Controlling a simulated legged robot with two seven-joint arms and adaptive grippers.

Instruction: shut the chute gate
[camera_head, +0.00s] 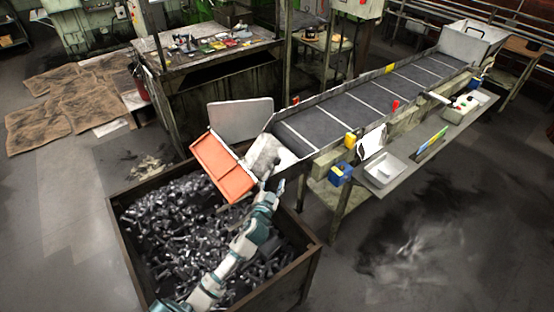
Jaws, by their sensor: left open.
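The chute (268,154) is a pale metal trough at the lower end of the conveyor. An orange panel (222,166), which looks like the chute gate, hangs tilted at its left side, over the bin's far edge. My left gripper (278,187) is small in the head view, just below the chute mouth and right of the panel's lower corner. It is open, with nothing seen between its fingers. Whether it touches the chute or the panel I cannot tell. My right gripper is not in view.
A large bin (312,250) full of dark metal bolts lies under my left arm. A grey plate (240,119) stands behind the orange panel. The conveyor (345,112) runs to the back right, with a side shelf (415,150) holding a tray. The floor at right is clear.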

